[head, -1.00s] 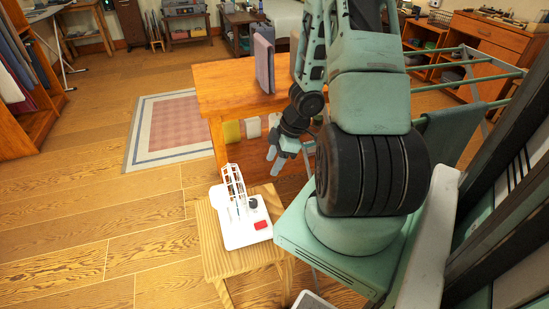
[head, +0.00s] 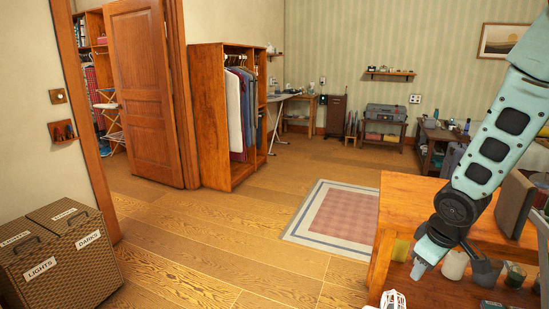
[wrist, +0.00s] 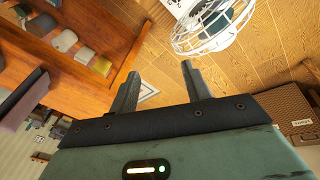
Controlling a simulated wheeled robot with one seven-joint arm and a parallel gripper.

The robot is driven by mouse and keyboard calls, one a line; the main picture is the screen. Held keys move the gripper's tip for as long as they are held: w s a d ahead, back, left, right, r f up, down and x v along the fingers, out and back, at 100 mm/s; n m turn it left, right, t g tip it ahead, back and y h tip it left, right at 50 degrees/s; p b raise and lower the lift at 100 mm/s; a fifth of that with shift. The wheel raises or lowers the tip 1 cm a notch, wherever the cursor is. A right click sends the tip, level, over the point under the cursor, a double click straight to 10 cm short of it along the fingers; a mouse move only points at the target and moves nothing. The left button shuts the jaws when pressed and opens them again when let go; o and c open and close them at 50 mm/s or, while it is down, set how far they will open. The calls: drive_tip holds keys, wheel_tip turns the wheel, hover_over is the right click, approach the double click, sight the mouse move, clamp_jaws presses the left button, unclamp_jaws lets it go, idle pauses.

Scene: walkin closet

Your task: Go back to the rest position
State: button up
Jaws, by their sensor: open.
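My gripper (head: 450,270) hangs at the lower right of the head view, in front of the wooden table (head: 405,190). In the wrist view my gripper (wrist: 160,88) has its two dark fingers apart, with nothing between them. A white wire-caged device (wrist: 210,28) lies beyond the fingertips at the upper right of the wrist view, apart from them. Only the top of this device (head: 393,299) shows at the bottom edge of the head view.
Wicker laundry hampers (head: 65,260) stand at the lower left, by an open wooden door (head: 150,90). A wardrobe with clothes (head: 215,115) stands behind. Cups and jars (head: 455,263) sit on the table's lower shelf. The floor around the pink rug (head: 335,215) is clear.

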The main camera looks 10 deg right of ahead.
drive_tip(key=s+a+r+m+y, duration=0.1)
drive_tip(key=s+a+r+m, duration=0.1)
drive_tip(key=a+r, duration=0.35)
drive_tip(key=s+a+r+m+y, duration=0.1)
drive_tip(key=a+r+m, duration=0.1)
drive_tip(key=a, duration=0.7)
drive_tip(key=s+a+r+n+g, duration=0.1)
drive_tip(key=s+a+n+g, duration=0.1)
drive_tip(key=s+a+n, duration=0.5)
drive_tip(key=s+a, duration=0.6)
drive_tip(key=a, duration=0.3)
drive_tip(key=shift+a+r+n+g, duration=0.2)
drive_tip(key=shift+a+n+g, duration=0.15)
drive_tip(key=shift+n+g, duration=0.05)
